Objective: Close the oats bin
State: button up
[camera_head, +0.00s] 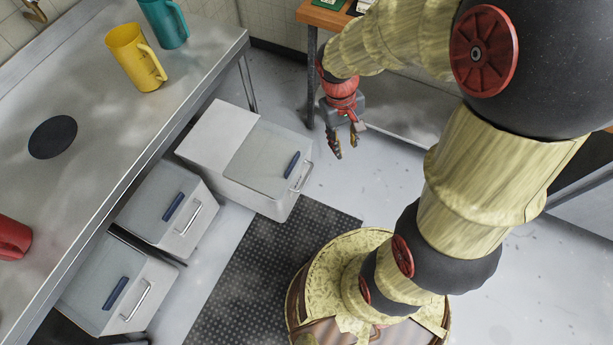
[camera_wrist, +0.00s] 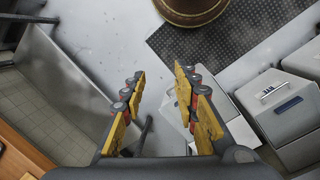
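Three pale grey bins with blue lid grips and metal front handles stand by the steel table at left. In the wrist view my gripper (camera_wrist: 160,78) has spread fingers, and the bin (camera_wrist: 300,118) is at right.
The steel table (camera_head: 85,95) carries a yellow jug (camera_head: 130,60), a teal jug (camera_head: 163,22), a red cup (camera_head: 12,238) and a dark disc (camera_head: 53,137). A dark studded mat (camera_head: 255,275) lies before the bins. Pale floor is clear around my gripper.

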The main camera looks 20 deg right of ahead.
jog(key=w+d+f+n+g+h, duration=0.1)
jog(key=w+d+f+n, duration=0.25)
jog(key=f, duration=0.65)
jog(key=w+d+f+n+h, duration=0.1)
jog(key=w+d+f+n, duration=0.2)
jog(key=f, duration=0.7)
jog(key=n+t+y, duration=0.4)
jog(key=n+y, duration=0.1)
jog(key=n, duration=1.4)
send_near(306, 177)
jog(key=shift+n, duration=0.25)
jog(key=shift+b+x, duration=1.2)
jog(key=shift+x, duration=2.95)
jog(key=shift+c, duration=1.4)
grip_shut()
